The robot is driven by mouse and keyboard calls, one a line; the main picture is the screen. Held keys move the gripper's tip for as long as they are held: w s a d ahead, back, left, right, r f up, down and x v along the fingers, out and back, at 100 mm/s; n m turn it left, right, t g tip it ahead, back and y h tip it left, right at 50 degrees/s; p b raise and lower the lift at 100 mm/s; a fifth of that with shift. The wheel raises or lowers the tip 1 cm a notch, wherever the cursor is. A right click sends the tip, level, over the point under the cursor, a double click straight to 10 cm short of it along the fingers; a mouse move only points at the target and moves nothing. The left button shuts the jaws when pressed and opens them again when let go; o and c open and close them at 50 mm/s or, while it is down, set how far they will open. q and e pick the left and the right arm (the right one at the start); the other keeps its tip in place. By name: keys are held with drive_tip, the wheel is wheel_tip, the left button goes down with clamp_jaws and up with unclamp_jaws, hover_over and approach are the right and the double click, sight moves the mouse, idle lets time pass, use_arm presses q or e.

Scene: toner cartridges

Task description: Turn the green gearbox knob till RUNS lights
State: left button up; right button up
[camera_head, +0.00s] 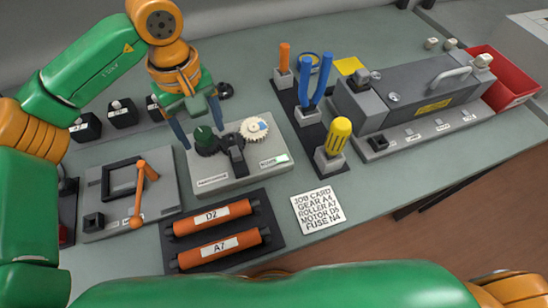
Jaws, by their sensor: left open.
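The green gearbox knob (205,138) stands on the left part of a light grey gearbox panel (237,180), with a dark base under it. My left gripper (204,137) is open, pointing down, with one blue-grey finger on each side of the knob. I cannot tell whether the fingers touch it. A black block (235,154) and a cream gear (254,130) sit to the right of the knob. The RUNS label (273,160) is a small pale, greenish plate at the panel's right; whether it is lit is unclear. My right gripper is out of view.
A panel with an orange crank (139,200) lies left of the gearbox. Orange rollers D2 (212,217) and A7 (220,247) lie in front. A job card (318,209), a stand with blue-handled pliers (314,88), a grey machine (415,92) and a red bin (503,80) are to the right.

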use_arm(q)
wheel_tip(320, 180, up, 7)
drive_tip(key=p, duration=0.6)
drive_tip(key=shift+r, duration=0.15)
drive_tip(key=shift+f, duration=0.25)
